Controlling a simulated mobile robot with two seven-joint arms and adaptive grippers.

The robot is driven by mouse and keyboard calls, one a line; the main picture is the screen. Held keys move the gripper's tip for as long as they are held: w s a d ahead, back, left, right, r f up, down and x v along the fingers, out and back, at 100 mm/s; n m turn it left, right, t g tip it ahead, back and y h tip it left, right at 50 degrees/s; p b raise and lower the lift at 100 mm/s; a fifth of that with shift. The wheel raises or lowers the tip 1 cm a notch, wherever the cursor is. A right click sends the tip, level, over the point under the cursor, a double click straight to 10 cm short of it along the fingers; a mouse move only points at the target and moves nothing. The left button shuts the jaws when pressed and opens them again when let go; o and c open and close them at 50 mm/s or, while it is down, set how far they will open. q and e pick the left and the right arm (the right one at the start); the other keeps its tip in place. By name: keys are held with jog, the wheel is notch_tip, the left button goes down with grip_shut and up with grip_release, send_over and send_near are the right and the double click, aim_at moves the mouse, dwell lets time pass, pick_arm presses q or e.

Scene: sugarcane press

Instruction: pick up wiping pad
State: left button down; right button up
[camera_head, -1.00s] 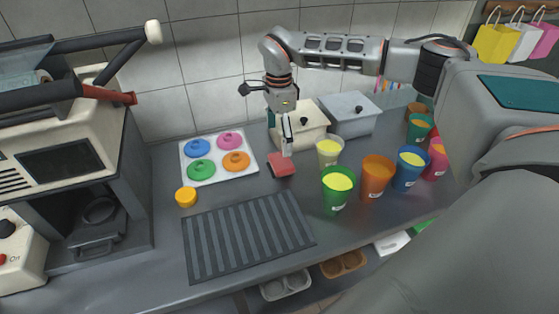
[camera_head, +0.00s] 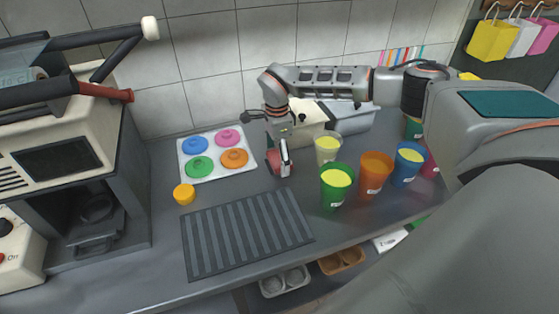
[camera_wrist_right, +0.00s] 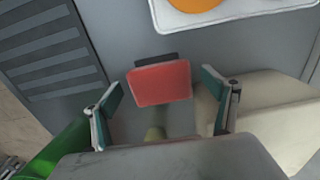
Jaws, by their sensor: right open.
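The wiping pad (camera_wrist_right: 160,84) is a red block with a dark edge. In the right wrist view it lies on the grey counter between and just beyond my right gripper's fingers. My right gripper (camera_wrist_right: 165,104) is open and empty, with one finger to each side of the pad. In the head view the right gripper (camera_head: 280,168) points down over the pad (camera_head: 272,160), which is partly hidden behind a finger. My left gripper is not in view.
A white tray (camera_head: 181,162) with colored lids lies left of the pad. A ribbed mat (camera_head: 248,232) is in front. Cups, including a green one (camera_head: 335,190) and a yellow-filled one (camera_head: 327,148), stand close right. Lidded boxes (camera_head: 310,117) stand behind.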

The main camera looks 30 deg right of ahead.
aim_at(276, 160)
jog(key=c, duration=1)
jog(key=shift+r, duration=0.1)
jog(key=shift+s+a+r, duration=0.2)
jog(key=shift+a+r, duration=0.15)
notch_tip(276, 160, up, 6)
jog(key=shift+s+a+r, duration=0.1)
jog(key=shift+r, duration=0.15)
jog(key=shift+s+a+f+b, duration=0.1)
jog(key=shift+s+a+b, duration=0.25)
jog(key=shift+s+a, duration=1.85)
jog(key=shift+s+a+b, duration=0.3)
jog(key=shift+s+a, duration=1.35)
jog(key=shift+a, duration=1.2)
jog(key=shift+s+a+f+b, duration=0.1)
jog(key=shift+s+a+b, duration=0.25)
jog(key=shift+s+a, duration=1.85)
jog(key=shift+w+a, duration=0.3)
jog(key=shift+c, duration=0.3)
